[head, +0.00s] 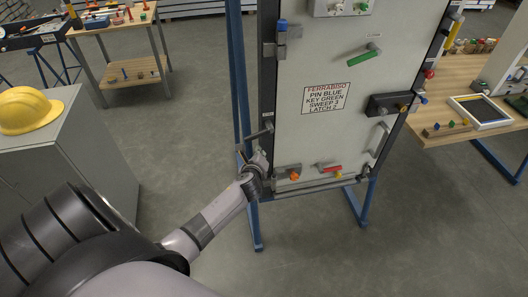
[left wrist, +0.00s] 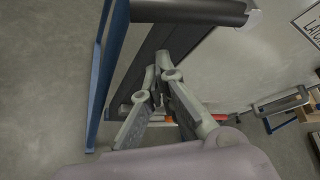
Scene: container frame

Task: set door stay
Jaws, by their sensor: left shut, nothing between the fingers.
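The light grey door panel (head: 390,85) stands upright in a blue frame (head: 238,80), with a label reading FERRABISO, PIN BLUE, KEY GREEN, SWEEP 3, LATCH 2. A short grey bar (head: 260,133) sticks out at the panel's lower left edge; I cannot tell whether it is the door stay. My left gripper (head: 258,158) is just below this bar. In the left wrist view its fingers (left wrist: 162,78) are shut and empty, beneath a dark cylindrical bar (left wrist: 188,12) and apart from it in the picture. My right gripper is not in view.
The panel carries a green handle (head: 364,56), a red handle (head: 329,168), an orange knob (head: 294,176) and a black box (head: 388,104). A grey cabinet with a yellow helmet (head: 26,110) stands left. A wooden bench (head: 432,92) stands right. The floor between is clear.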

